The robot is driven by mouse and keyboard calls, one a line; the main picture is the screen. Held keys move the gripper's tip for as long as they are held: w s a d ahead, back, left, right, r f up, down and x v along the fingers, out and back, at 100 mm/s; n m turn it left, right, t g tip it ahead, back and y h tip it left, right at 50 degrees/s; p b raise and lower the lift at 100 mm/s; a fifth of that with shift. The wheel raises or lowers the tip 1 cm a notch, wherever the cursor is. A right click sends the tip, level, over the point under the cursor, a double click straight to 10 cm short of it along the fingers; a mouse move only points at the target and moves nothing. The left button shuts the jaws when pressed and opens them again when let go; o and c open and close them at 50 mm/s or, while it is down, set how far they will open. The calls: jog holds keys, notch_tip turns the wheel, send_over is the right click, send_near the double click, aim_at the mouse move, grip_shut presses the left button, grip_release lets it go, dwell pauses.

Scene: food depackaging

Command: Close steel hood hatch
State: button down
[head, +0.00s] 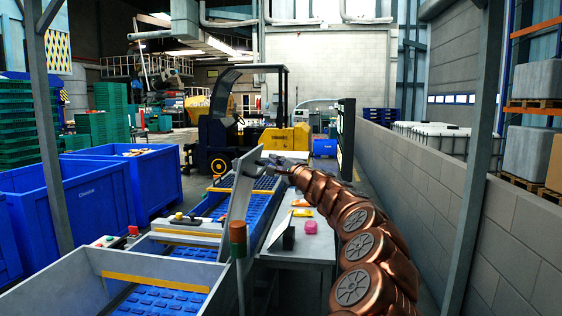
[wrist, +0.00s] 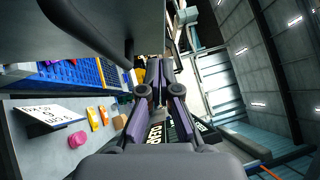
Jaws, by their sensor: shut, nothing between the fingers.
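The steel hood hatch (head: 240,189) is a flat grey panel standing raised and tilted over the blue conveyor in the head view. A large smooth grey surface, likely the hatch, fills the upper left of the wrist view (wrist: 95,35). My gripper (head: 263,163) is at the upper right side of the hatch, at the end of my copper-coloured arm. Its fingers (wrist: 158,70) are shut and empty. I cannot tell whether they touch the panel. The hatch's lower edge is partly hidden behind a post with an orange and green top.
A grey worktable (head: 308,253) holds a pink item (head: 311,227), orange and yellow packs (head: 302,212) and a small sign. Blue conveyors (head: 160,300) run left of it. A grey block wall (head: 430,185) bounds the right. A yellow forklift (head: 215,140) stands behind.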

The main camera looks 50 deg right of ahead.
aim_at(256, 152)
jog(key=shift+w+a+r+p, duration=0.2)
jog(key=shift+w+a, duration=0.15)
jog(key=shift+w, duration=0.3)
jog(key=shift+w+a+r+p, duration=0.15)
jog(key=shift+w+a+r, duration=0.1)
jog(key=shift+w+a, duration=0.25)
jog(key=shift+w+a+r+p, duration=0.2)
jog(key=shift+w+a, duration=0.05)
jog(key=shift+w, duration=0.5)
